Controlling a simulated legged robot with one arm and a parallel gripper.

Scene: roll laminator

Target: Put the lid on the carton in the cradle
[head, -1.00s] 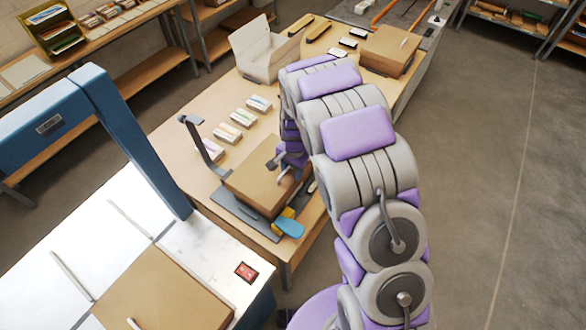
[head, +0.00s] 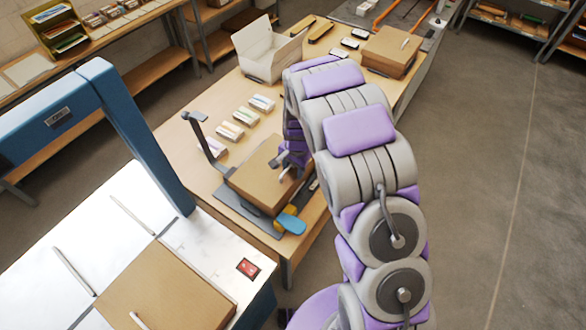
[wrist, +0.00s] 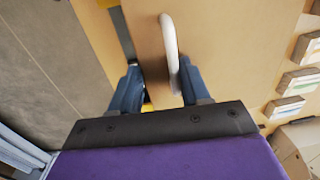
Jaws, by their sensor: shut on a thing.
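The cradle (head: 235,207) is a dark base plate on the wooden table with an upright post (head: 205,140) at its left. A brown flat-topped carton (head: 255,180) sits in it. My gripper (head: 283,165) is over the carton's right side, partly hidden by my arm. In the wrist view my gripper (wrist: 160,88) is shut on a pale curved handle (wrist: 169,42) on a brown flat panel (wrist: 235,45), which looks like the lid. I cannot tell whether the lid touches the carton all round.
A blue lever (head: 291,224) with a yellow part stands at the cradle's front right. Small packs (head: 245,116) lie behind it. An open white box (head: 265,58) and another brown carton (head: 387,55) stand farther back. The laminator (head: 130,130) is at left.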

